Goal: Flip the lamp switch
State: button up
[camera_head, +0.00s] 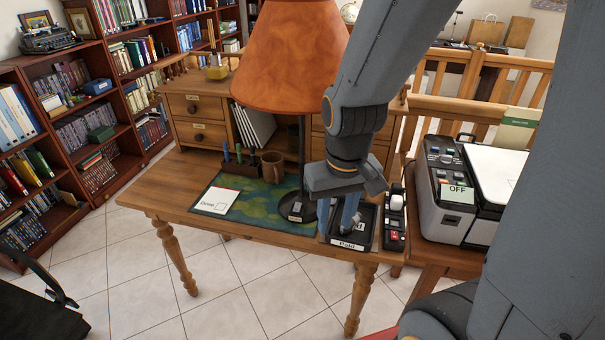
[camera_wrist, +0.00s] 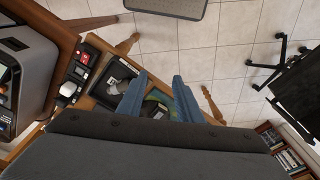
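The lamp (camera_head: 293,60) stands on the desk in the head view, with a large orange shade, a thin dark stem and a round dark base (camera_head: 296,207). A small pale patch shows on the front of the base; I cannot tell whether it is the switch. My gripper (camera_head: 348,222) points down just right of the base, over the black tray marked "Paid" (camera_head: 345,245). In the wrist view my gripper (camera_wrist: 160,80) has its two blue fingers apart with nothing seen between them. The lamp is not clearly seen there.
A black power strip (camera_head: 394,232) with a red switch and a white plug lies right of the tray. A printer (camera_head: 447,205) with an "OFF" label stands further right.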

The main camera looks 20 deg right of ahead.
aim_at(297, 205)
jog(key=k, duration=1.3)
jog(key=z, duration=0.25)
jog(key=i, duration=0.85)
jog(key=u, duration=0.45)
